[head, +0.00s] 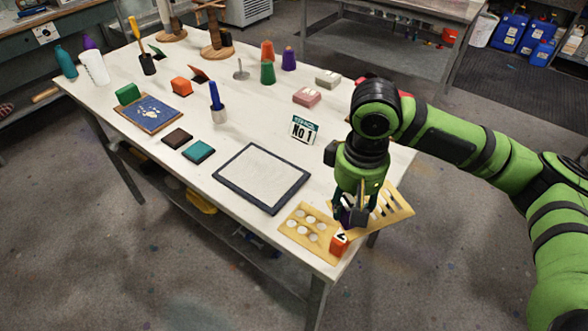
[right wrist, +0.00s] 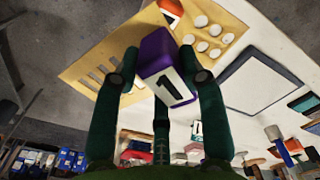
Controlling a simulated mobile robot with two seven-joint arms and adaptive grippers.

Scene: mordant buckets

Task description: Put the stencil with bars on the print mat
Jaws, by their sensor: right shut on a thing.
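The stencil with bars (head: 391,212) is a thin tan plate with slots and a purple numbered block as its handle; the block (right wrist: 155,58) shows a 1 in the right wrist view. My right gripper (head: 353,213) is shut on this block, one finger on each side. The stencil lies at the near right corner of the table and reaches past its edge; I cannot tell if it touches the tabletop. The print mat (head: 262,178), pale with a dark frame, lies left of it and bare. It also shows in the right wrist view (right wrist: 264,76). My left gripper is out of view.
A second tan stencil (head: 301,232) with round holes and a red block lies between the mat and the near corner. A "Stencil No 1" sign (head: 304,130) stands behind the mat. Dark and teal pads (head: 198,151) lie left of it. Bottles and blocks stand farther back.

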